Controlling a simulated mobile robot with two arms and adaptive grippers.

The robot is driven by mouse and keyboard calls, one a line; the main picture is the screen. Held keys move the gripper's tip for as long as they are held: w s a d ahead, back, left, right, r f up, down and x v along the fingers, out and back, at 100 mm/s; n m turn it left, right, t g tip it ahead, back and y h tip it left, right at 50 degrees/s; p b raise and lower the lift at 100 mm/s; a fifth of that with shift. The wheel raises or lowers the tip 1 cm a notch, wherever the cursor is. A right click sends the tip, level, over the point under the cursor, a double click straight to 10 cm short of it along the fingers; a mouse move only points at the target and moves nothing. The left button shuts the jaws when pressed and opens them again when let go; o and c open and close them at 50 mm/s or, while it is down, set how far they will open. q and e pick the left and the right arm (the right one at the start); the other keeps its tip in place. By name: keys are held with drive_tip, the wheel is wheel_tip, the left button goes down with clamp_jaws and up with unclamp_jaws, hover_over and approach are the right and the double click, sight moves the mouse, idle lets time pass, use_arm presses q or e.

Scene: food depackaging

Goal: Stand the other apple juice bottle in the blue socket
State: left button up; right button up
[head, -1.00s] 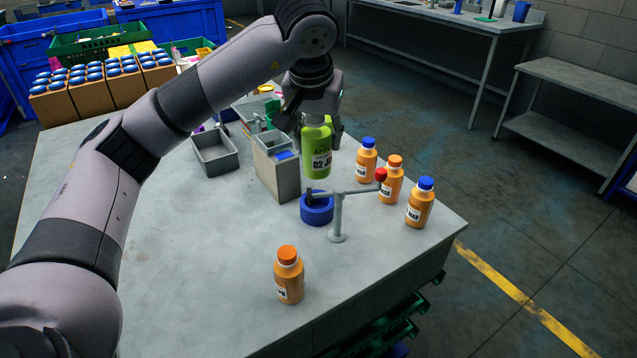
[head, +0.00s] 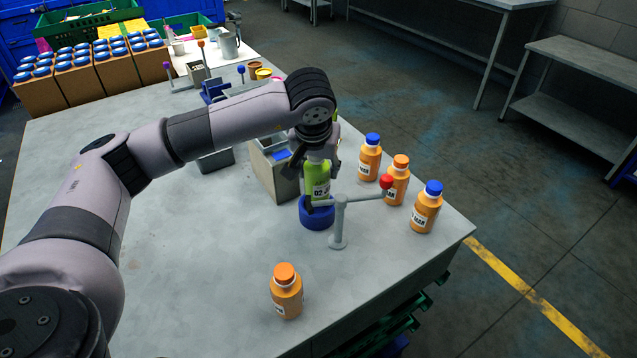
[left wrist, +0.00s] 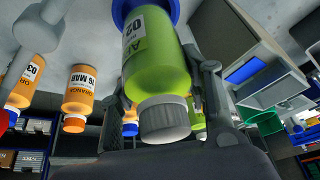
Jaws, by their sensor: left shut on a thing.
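The green apple juice bottle (head: 318,178) with a white label is upright, and its lower end meets the blue socket (head: 316,219). I cannot tell whether it rests on the socket's floor. In the left wrist view the bottle (left wrist: 158,65) shows its grey cap towards the camera, and the blue ring (left wrist: 172,8) is around its far end. My left gripper (head: 318,158) is shut on the bottle from above, with a finger on each side. My right gripper is not in view.
A grey post with a lever and red knob (head: 387,182) stands right beside the socket. Several orange bottles (head: 397,182) stand to the right, and one (head: 286,292) in front. A grey box (head: 275,172) is close behind the socket. The table's left part is clear.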

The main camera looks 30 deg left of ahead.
sight(319, 187)
use_arm(q)
drive_tip(key=shift+f, duration=0.75)
wheel_tip(319, 187, down, 4)
drive_tip(key=shift+f+p, duration=0.2)
drive_tip(key=shift+p, duration=0.25)
drive_tip(key=o, duration=1.3)
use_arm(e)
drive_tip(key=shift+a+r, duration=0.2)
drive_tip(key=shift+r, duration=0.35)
